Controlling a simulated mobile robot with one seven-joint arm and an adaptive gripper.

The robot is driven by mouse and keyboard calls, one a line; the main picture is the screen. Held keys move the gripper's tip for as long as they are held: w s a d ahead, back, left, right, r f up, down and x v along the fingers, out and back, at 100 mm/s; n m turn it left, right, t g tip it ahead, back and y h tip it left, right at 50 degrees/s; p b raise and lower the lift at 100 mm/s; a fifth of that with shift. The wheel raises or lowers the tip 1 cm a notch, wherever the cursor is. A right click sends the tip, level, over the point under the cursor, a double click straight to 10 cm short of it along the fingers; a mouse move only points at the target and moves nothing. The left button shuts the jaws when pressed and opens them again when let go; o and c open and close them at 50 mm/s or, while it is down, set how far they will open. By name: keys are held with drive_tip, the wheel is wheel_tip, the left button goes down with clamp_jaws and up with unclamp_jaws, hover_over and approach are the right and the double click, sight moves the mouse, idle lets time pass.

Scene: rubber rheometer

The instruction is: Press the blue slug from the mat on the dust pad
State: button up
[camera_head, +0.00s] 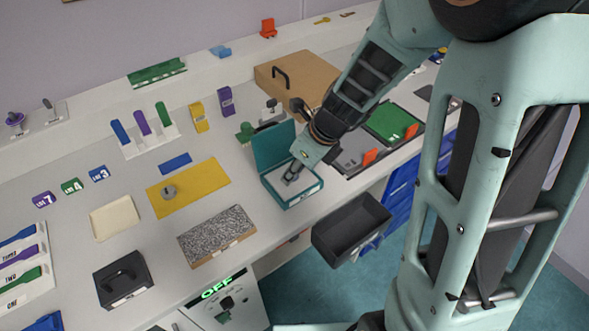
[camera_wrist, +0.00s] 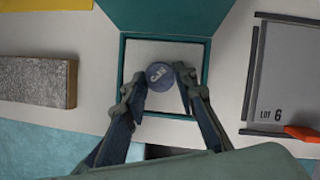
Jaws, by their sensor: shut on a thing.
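The blue slug (camera_wrist: 158,79), a round disc with pale lettering on top, is between the two fingertips of my gripper (camera_wrist: 162,76) in the wrist view. My gripper is shut on it, one finger on each side. Slug and fingertips are over the white pad (camera_wrist: 180,52) inside an open teal box, which I take for the dust pad. I cannot tell whether the slug touches the pad. In the head view my gripper (camera_head: 293,172) reaches into the box (camera_head: 290,203) and hides the slug. The yellow mat (camera_head: 208,176) lies to the left with a grey round piece (camera_head: 168,192) on it.
The box's teal lid (camera_head: 273,146) stands open behind. A speckled block (camera_head: 217,235) is to the left, and a grey open bin (camera_head: 351,229) is in front at the right. A tray with a grey plate and an orange tab (camera_head: 369,157) is close on the right.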

drive_tip(key=shift+s, duration=0.1)
idle(0.3)
wheel_tip(320, 180, up, 7)
drive_tip(key=p, duration=0.7)
idle(0.6)
